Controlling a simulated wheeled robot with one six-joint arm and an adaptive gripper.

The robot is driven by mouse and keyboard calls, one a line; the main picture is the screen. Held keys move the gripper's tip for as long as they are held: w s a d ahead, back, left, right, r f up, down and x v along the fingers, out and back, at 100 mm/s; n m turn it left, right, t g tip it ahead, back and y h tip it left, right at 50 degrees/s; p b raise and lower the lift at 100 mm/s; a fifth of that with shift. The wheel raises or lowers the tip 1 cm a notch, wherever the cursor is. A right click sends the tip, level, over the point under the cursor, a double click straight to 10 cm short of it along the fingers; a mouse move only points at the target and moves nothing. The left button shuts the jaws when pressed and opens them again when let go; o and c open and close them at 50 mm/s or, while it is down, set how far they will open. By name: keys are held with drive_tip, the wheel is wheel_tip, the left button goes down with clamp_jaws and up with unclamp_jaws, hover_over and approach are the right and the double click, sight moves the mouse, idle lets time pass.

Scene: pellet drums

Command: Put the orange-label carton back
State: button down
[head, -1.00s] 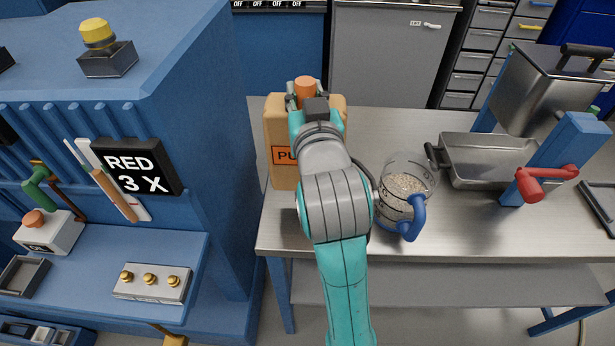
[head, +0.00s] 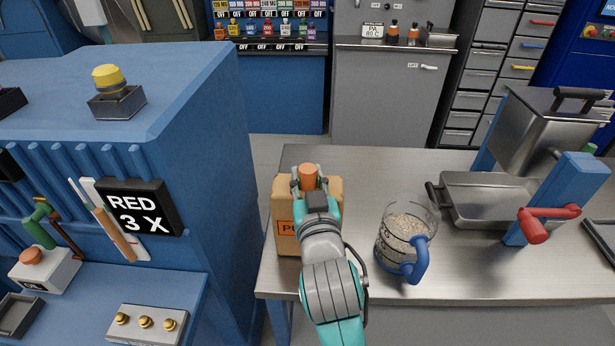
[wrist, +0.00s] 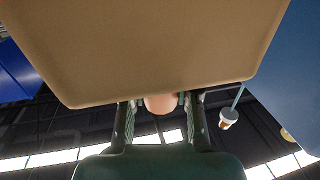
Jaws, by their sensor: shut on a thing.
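The orange-label carton (head: 284,200) is a tan block-shaped container with an orange cap and an orange label, partly readable as "PU". It is at the left end of the steel table (head: 460,285) in the head view. My gripper (head: 309,182) is shut around the orange cap at its top. In the wrist view the tan body of the carton (wrist: 150,45) fills the upper part, and the cap sits between my two fingers (wrist: 160,108). My arm hides the carton's right front. I cannot tell whether its base touches the table.
A clear jug with pellets and a blue handle (head: 417,262) stands right of the carton. A steel tray (head: 485,190) and a hopper on blue posts (head: 535,125) are further right.

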drive_tip(key=c, duration=0.8)
unclamp_jaws()
drive_tip(key=shift+f, duration=0.15)
drive_tip(key=shift+c, duration=0.2)
drive_tip(key=s, duration=0.2)
drive_tip(key=s+d, duration=0.1)
drive_tip(key=s, duration=0.4)
drive_tip(key=shift+s+d, duration=0.2)
drive_tip(key=shift+d, duration=0.05)
